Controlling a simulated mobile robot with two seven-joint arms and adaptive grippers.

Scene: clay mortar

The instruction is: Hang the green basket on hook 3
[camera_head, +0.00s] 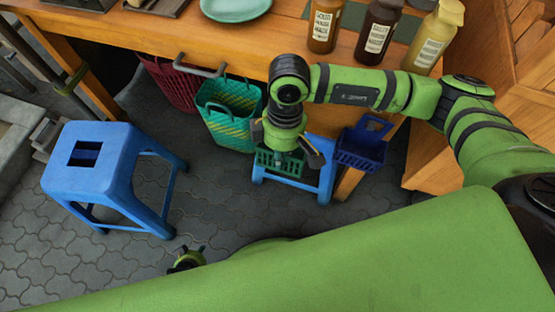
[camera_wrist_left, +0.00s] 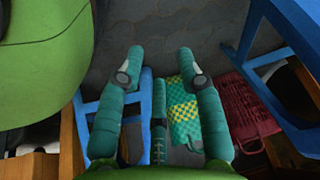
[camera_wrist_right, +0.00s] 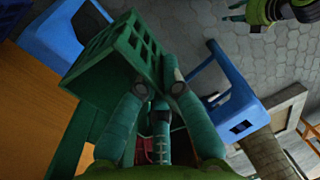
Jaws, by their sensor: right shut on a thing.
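The green basket (camera_head: 281,163), a dark green slotted one, hangs from my right gripper (camera_head: 287,143) in front of the table edge. In the right wrist view, the basket (camera_wrist_right: 105,65) lies at the right gripper's fingertips (camera_wrist_right: 158,88), which are shut on it. My left gripper (camera_head: 190,258) is low over the floor, partly hidden by my body. In the left wrist view, its fingers (camera_wrist_left: 157,62) are apart and empty. I cannot make out hook 3 or any hook number; the arm covers part of the table edge.
A teal and yellow woven bag (camera_head: 230,115) and a dark red basket (camera_head: 172,84) hang at the table front (camera_head: 150,38) to the left. A blue basket (camera_head: 362,146) is to the right. Blue stools stand left (camera_head: 110,160) and below the gripper (camera_head: 322,155). Bottles (camera_head: 378,30) stand on the table.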

